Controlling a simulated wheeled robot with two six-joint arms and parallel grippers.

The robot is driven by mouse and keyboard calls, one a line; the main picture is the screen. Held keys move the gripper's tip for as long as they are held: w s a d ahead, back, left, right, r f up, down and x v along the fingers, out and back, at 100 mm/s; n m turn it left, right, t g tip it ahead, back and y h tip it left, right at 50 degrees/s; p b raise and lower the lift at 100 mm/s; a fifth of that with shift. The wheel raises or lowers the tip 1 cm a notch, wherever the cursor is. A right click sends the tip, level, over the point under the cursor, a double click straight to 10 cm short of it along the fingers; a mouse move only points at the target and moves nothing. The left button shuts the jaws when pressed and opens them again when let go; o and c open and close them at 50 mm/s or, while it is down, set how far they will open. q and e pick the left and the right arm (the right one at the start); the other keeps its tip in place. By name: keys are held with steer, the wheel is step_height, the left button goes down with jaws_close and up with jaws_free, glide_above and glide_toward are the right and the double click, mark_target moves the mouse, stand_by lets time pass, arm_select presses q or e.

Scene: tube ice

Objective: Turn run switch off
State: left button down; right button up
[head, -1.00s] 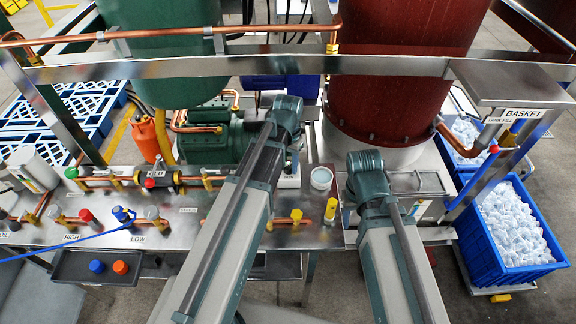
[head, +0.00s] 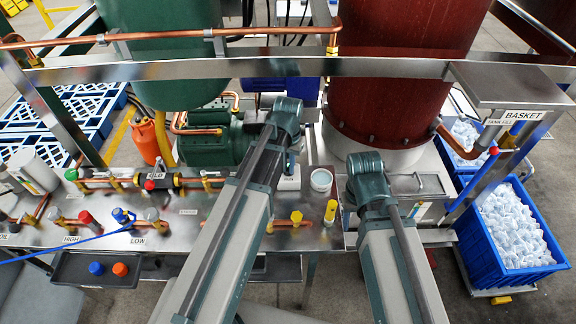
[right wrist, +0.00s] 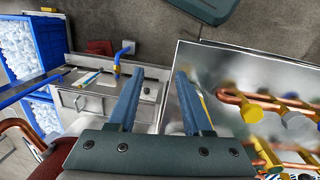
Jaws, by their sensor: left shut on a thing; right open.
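A small grey-white switch box (head: 289,183) with a dark label stands on the steel bench in the head view, just right of my left forearm. My left gripper (head: 291,152) points down over this box from the wrist. Its fingers are mostly hidden by my own arm, and it is shut on what seems to be the run switch. The switch lever itself cannot be made out. My right gripper (right wrist: 157,80) is open and empty in the right wrist view, its two fingers apart above the bench edge. In the head view its fingers are hidden behind my right wrist.
A green compressor (head: 214,138) is left of the switch box. A white cup (head: 321,180) and a yellow valve (head: 330,211) are to its right. A red tank (head: 392,80) stands behind. A blue basket of ice (head: 468,243) is at right. Copper pipes and valves line the bench front.

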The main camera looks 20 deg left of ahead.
arm_select(q)
steer(key=n, duration=0.5)
steer(key=shift+d, duration=0.15)
steer(key=shift+n, duration=2.5)
steer(key=c, duration=0.9)
jaws_free()
steer(key=shift+w, duration=0.1)
steer(key=shift+r, duration=0.1)
step_height(320, 180, up, 14)
steer(key=p, duration=1.4)
